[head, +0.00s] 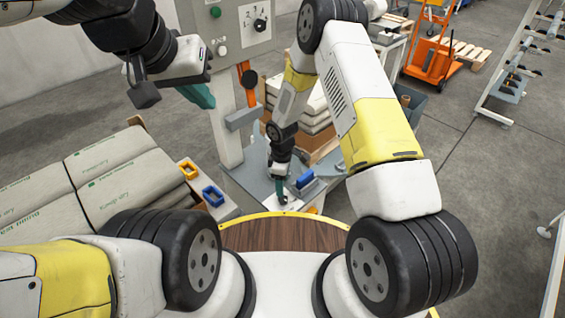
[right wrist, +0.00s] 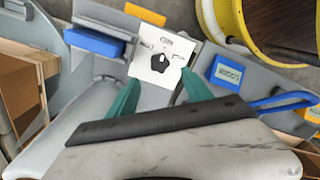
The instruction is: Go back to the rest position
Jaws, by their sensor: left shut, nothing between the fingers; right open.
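My left gripper (head: 203,96) is raised at the upper left of the head view, in front of the grey machine column. Its teal fingers are shut and hold nothing. My right gripper (head: 282,190) points down at a grey work surface (head: 254,178) in the middle of the head view. In the right wrist view my right gripper (right wrist: 160,78) has its teal fingers spread apart. A white plate with a black knob (right wrist: 160,63) shows between the fingertips. I cannot tell whether the fingers touch it.
The grey column (head: 208,100) stands close to both arms. A blue block (head: 304,178) is near my right gripper.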

